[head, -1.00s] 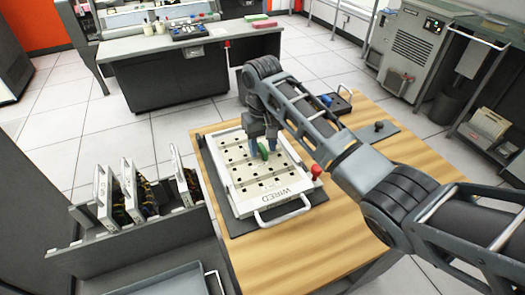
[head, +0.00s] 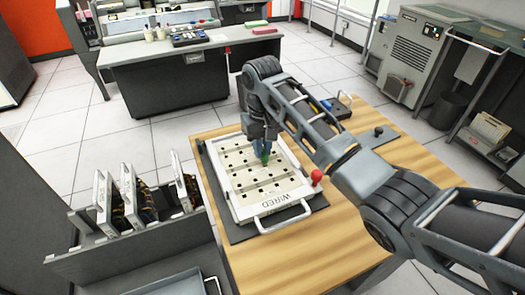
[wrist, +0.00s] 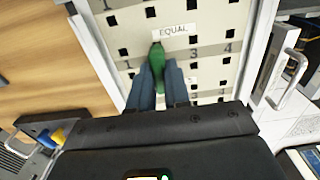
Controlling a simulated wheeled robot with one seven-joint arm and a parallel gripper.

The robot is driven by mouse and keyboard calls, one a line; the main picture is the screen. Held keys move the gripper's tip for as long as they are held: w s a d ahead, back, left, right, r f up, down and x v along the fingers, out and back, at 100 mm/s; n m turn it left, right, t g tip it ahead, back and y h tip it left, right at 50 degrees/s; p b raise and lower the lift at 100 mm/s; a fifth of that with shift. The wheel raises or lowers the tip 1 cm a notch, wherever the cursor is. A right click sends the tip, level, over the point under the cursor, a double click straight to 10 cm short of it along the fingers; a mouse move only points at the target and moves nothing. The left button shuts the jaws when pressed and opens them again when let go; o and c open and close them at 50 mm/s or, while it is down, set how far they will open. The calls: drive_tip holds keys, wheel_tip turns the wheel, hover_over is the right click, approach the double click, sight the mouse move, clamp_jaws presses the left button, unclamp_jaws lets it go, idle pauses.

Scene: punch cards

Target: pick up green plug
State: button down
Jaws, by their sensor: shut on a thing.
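The green plug (wrist: 157,58) is between the two fingers of my gripper (wrist: 157,75) in the wrist view, and the fingers are shut on it. In the head view the green plug (head: 265,159) shows at the tips of my gripper (head: 263,150). It hangs upright over the white panel (head: 243,208), which has rows of square holes and the word WIRED at its near edge. I cannot tell whether the plug's lower end touches the panel. In the wrist view the panel (wrist: 205,50) shows an EQUAL label just beyond the plug.
A red knob (head: 316,176) stands at the panel's right edge, and a metal handle (head: 283,218) is at its near edge. A rack with several upright boards (head: 105,200) is at the left. The wooden table (head: 245,262) is clear in front.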

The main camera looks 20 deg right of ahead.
wheel_tip(320, 180, up, 3)
drive_tip(key=shift+f, duration=0.1)
drive_tip(key=s+r+p, duration=0.5)
drive_tip(key=s+r, duration=0.6)
drive_tip(key=r, duration=0.1)
drive_tip(key=shift+s, duration=0.35)
idle(0.8)
drive_tip(key=shift+a, duration=0.1)
